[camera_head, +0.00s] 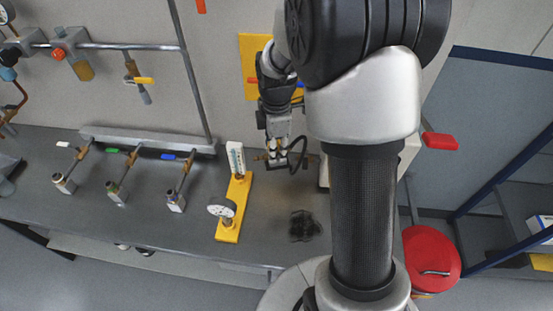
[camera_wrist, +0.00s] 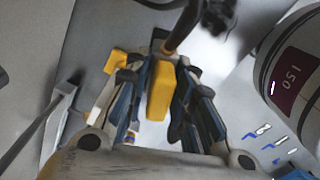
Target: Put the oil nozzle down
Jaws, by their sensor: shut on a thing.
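My gripper (camera_head: 277,150) is over the back of the grey bench, pointing down. In the wrist view its fingers (camera_wrist: 160,95) are shut on the oil nozzle (camera_wrist: 160,92), gripped by a yellow block-shaped part with a brown tube running up from it. In the head view the nozzle is mostly hidden by the fingers. A brass-coloured bit shows at their left and a dark hose loop at their right. I cannot tell whether the nozzle touches the bench.
Several tagged nozzle-like fittings hang from a grey rail (camera_head: 150,140) further left. A dark object (camera_head: 303,226) lies nearer on the bench (camera_head: 265,225). A red round lid (camera_head: 431,259) is at right.

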